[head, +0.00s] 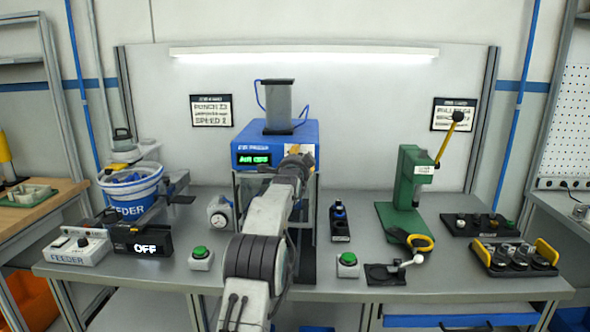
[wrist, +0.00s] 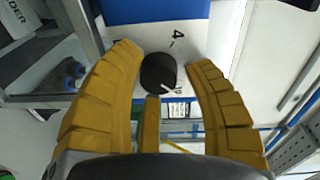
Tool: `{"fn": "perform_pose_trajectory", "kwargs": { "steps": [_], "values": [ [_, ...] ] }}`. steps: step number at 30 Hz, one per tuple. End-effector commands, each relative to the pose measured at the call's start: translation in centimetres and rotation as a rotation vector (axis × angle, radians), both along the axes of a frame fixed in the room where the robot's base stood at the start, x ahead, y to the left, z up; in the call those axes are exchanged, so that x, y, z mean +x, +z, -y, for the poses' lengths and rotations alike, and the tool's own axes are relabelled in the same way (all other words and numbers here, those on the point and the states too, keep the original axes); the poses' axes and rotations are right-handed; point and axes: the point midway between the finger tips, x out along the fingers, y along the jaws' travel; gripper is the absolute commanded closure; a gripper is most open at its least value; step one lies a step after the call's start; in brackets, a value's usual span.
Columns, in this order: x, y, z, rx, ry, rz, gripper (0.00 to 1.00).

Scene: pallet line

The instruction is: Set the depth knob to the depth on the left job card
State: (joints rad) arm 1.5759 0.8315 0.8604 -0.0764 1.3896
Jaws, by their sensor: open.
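The depth knob (wrist: 158,72) is a round black dial on a white panel in the wrist view. A "4" is printed above it, and a pale line shows at its lower right edge. My gripper (wrist: 165,56) is open, with one yellow finger on each side of the knob and visible gaps between. In the head view my gripper (head: 298,160) is in front of the blue press (head: 275,137), and my arm hides the knob. The left job card (head: 211,110) hangs on the back wall; it seems to read "PUNCH Z3" and "SPEED 2", with its middle line too blurred to read.
The press display (head: 254,159) shows green text. A green lever press (head: 408,185) stands to the right, with a second card (head: 453,114) behind it. Green buttons (head: 200,258) (head: 347,264) sit near the front edge. The feeder bucket (head: 132,190) is at left.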

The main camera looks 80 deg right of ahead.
Motion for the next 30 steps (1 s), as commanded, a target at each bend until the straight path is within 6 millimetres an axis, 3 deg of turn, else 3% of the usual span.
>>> {"fn": "perform_pose_trajectory", "kwargs": {
  "steps": [30],
  "values": [
    [0.0, 0.6, -9.7, -0.002, -0.001, 0.0, 0.54]
  ]
}}
